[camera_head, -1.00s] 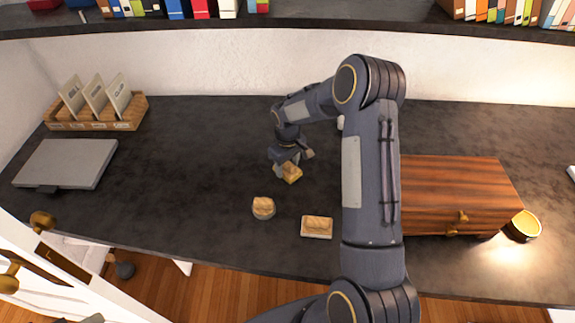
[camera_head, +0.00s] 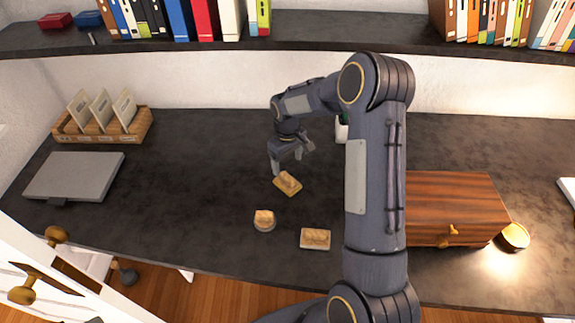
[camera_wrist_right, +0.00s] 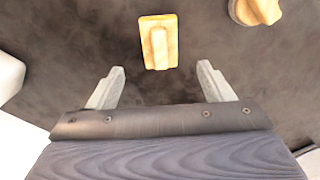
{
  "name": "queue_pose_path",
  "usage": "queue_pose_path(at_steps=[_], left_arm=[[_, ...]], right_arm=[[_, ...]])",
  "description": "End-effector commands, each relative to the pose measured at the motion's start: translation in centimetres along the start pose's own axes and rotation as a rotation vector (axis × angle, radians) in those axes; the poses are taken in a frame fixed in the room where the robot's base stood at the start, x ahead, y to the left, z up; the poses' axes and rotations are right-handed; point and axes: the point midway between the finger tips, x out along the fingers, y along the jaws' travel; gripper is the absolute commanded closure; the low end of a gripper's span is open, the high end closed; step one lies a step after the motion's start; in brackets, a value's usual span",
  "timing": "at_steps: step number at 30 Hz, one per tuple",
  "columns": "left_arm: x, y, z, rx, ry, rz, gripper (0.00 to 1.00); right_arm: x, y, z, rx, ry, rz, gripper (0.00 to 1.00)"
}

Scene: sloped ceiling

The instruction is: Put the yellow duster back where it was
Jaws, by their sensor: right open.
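The yellow duster (camera_head: 287,185), a small flat pad with a tan wooden grip on top, lies on the dark desk, left of my right forearm. In the right wrist view the duster (camera_wrist_right: 158,42) lies just beyond the fingertips, roughly centred between them. My right gripper (camera_head: 291,158) is open and empty, just behind and above the duster, apart from it. Its two fingers show spread in the right wrist view (camera_wrist_right: 160,68). My left gripper is not in view.
A round duster-like piece (camera_head: 264,220) and a paler rectangular one (camera_head: 315,238) lie nearer the front edge. A white object (camera_head: 341,130) stands partly hidden behind my arm.

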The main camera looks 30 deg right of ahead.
Motion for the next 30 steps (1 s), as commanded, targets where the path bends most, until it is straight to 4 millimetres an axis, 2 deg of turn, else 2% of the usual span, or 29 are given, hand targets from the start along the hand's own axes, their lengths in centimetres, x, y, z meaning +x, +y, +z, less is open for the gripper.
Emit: queue_pose_path(at_steps=[1, 8, 10, 14, 18, 21, 25, 30], left_arm=[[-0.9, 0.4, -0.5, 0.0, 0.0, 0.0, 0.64], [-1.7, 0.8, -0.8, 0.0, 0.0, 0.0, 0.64], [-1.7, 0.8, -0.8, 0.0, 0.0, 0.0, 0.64], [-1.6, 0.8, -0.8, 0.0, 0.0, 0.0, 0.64], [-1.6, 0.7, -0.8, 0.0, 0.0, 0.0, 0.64], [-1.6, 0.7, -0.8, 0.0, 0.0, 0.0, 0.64], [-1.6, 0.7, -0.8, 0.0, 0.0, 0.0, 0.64], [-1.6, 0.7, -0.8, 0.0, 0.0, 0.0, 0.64]], right_arm=[[-1.4, 0.0, 0.0, 0.0, 0.001, 0.001, 0.26], [-3.6, 0.0, 0.1, 0.004, 0.004, 0.0, 0.26], [-4.9, -0.2, 0.5, 0.015, 0.019, -0.005, 0.26], [-9.7, -1.5, 2.8, 0.066, 0.083, -0.026, 0.26], [-15.9, -4.4, 7.6, 0.145, 0.184, -0.073, 0.26], [-19.1, -7.0, 11.5, 0.199, 0.258, -0.114, 0.26], [-21.5, -10.6, 16.8, 0.264, 0.351, -0.174, 0.26], [-21.8, -15.0, 22.3, 0.33, 0.45, -0.251, 0.26]])
